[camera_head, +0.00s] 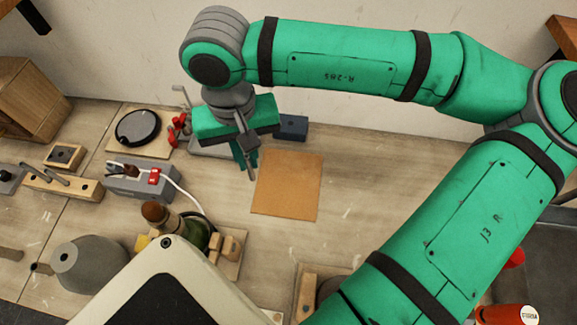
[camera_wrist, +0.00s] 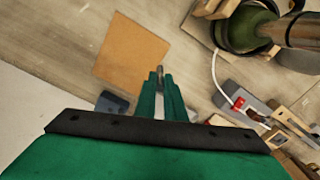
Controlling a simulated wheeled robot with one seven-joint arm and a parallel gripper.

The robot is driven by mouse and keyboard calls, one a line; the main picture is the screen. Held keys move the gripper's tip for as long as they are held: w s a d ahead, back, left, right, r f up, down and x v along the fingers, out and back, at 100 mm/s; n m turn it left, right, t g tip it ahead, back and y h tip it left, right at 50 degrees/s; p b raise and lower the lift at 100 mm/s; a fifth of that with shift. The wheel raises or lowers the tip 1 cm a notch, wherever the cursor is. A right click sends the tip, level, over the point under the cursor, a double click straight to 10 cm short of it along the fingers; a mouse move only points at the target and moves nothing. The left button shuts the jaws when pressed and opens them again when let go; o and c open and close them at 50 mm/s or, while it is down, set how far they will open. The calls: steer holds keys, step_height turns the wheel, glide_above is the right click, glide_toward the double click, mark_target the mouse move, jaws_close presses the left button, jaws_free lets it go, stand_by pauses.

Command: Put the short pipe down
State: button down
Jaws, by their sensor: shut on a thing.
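The short pipe (camera_wrist: 161,72) is a small grey metal piece between the fingertips of my gripper in the wrist view. In the head view its lower end (camera_head: 251,174) shows below the fingers. My gripper (camera_head: 246,158) is shut on the pipe and holds it beside the left edge of a square tan mat (camera_head: 290,186). The wrist view also shows my gripper (camera_wrist: 160,82) with the mat (camera_wrist: 133,48) just beyond and to the left. How far the pipe is above the table is hard to tell.
A dark blue block (camera_head: 291,127) stands behind the mat. A grey box with a red switch (camera_head: 153,177) and white cable, a green bottle (camera_head: 196,233) in a wooden holder, and a grey lampshade (camera_head: 88,264) stand left. The mat is bare.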

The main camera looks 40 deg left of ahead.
steer(key=shift+w+d+f, duration=0.55)
steer(key=shift+w+f, duration=0.95)
steer(key=shift+f, duration=0.3)
steer(key=shift+w+d+f, duration=0.6)
steer(key=shift+w+f, duration=0.85)
steer(key=shift+f, duration=0.4)
steer(key=shift+w+d+f, duration=0.55)
steer(key=shift+w+f, duration=0.95)
steer(key=shift+f, duration=0.3)
steer(key=c, duration=2.2)
jaws_free()
steer(key=shift+f, duration=0.1)
steer(key=o, duration=0.4)
steer(key=shift+s, duration=0.15)
steer(key=shift+c, duration=0.2)
step_height(320, 180, up, 12)
steer(key=shift+w, duration=0.2)
